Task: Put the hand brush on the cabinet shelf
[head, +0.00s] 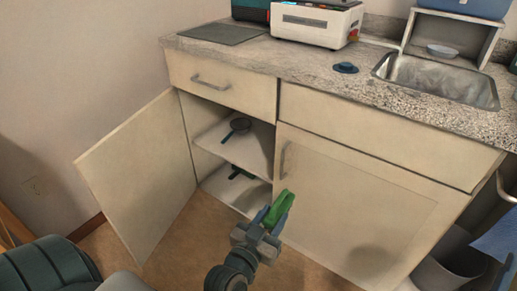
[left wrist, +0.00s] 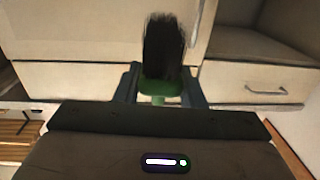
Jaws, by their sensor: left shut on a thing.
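The hand brush (head: 280,208) shows green in the head view. Its black bristles (left wrist: 163,48) and green body (left wrist: 160,88) show in the left wrist view. My left gripper (head: 271,217) is shut on it and holds it in front of the cabinet, near the right edge of the opening. The cabinet shelf (head: 257,158) is the middle board inside the open cabinet, left of and beyond the gripper. A small dark pan-like item (head: 238,126) lies on it. My right gripper is not in view.
The left cabinet door (head: 142,180) stands wide open; the right door (head: 350,205) is shut. A dark green item (head: 241,173) lies on the cabinet bottom below the shelf. The front part of the shelf looks clear. The countertop (head: 290,60) and a closed drawer (head: 222,85) are above.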

